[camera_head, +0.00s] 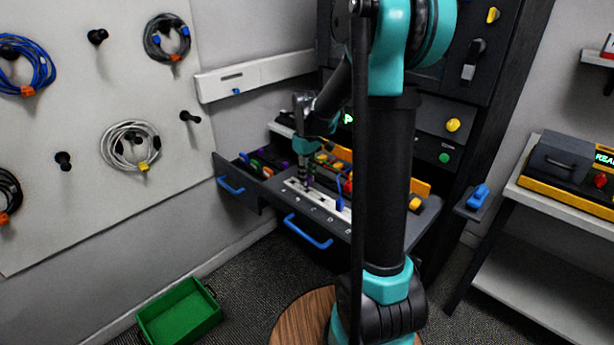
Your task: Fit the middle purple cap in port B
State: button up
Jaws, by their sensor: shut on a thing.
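My gripper (307,170) points down over the workbench. It is shut on a small purple cap (310,182), held at or just above the pale port strip (331,209). My fingers and the small size hide whether the cap touches the strip. Letters run along the strip's front, too small to read surely, so I cannot tell which port lies under the cap. Another purple piece (285,164) shows to the left of my gripper, among small coloured parts. My arm covers the strip's right end.
An open drawer (240,190) with a blue handle juts out at left. Blue and yellow pieces stand right of the strip. A green bin (180,312) sits on the floor. Coiled cables hang on the white wall panel (60,200). A side bench (560,195) stands at right.

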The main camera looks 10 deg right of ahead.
jog(key=shift+f, duration=1.4)
dwell(2.0)
jog(key=o, duration=0.9)
jog(key=shift+o, duration=0.5)
jog(key=o, duration=0.4)
jog(key=shift+r, duration=0.1)
jog(key=shift+r, duration=3.4)
